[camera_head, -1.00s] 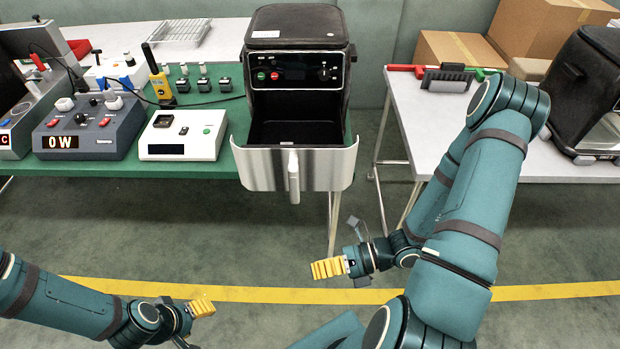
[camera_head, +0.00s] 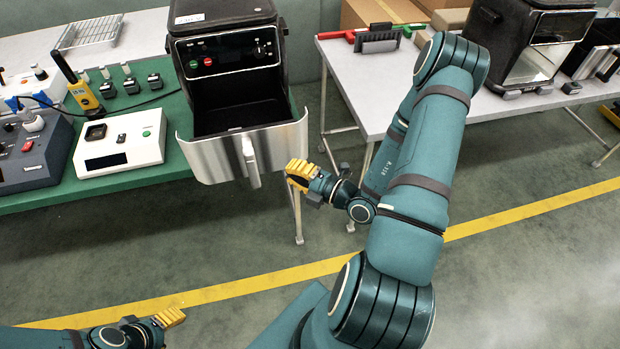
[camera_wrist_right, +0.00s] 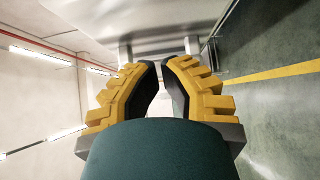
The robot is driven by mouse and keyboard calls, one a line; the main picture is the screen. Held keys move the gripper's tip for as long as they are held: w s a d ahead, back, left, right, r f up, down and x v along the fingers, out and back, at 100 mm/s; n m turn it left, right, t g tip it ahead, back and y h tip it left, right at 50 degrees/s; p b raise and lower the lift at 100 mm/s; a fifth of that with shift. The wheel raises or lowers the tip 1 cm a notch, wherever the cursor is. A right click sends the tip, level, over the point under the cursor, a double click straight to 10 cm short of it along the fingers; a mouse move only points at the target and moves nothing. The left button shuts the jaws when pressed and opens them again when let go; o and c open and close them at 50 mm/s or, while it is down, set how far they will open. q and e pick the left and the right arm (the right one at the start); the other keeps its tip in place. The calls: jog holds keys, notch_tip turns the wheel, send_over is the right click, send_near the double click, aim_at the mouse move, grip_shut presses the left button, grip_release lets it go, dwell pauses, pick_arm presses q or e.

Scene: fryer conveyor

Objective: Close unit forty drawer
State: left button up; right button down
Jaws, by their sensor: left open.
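The air-fryer unit (camera_head: 226,50) is black and stands on the green table. Its drawer (camera_head: 218,158) is pulled out, with a silver front, a pale vertical handle (camera_head: 250,165) and a dark empty-looking basket. No unit number is readable. My right gripper (camera_head: 293,174) has yellow fingers and is just right of the handle, close to the drawer front; contact cannot be told. In the right wrist view its fingers (camera_wrist_right: 160,68) have a gap with nothing held, and a grey metallic surface lies ahead. My left gripper (camera_head: 175,317) is low at the left, away from the drawer, open and empty.
A white scale-like device (camera_head: 120,142), a yellow handheld device (camera_head: 80,90) and a control box (camera_head: 32,158) stand left of the fryer. A white table (camera_head: 372,85) at the right carries another black unit (camera_head: 530,45). Open floor lies between the tables.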

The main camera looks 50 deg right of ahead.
aim_at(273, 152)
jog(key=w, duration=0.4)
jog(key=shift+d, duration=0.4)
jog(key=shift+w+d, duration=0.4)
jog(key=shift+w, duration=0.15)
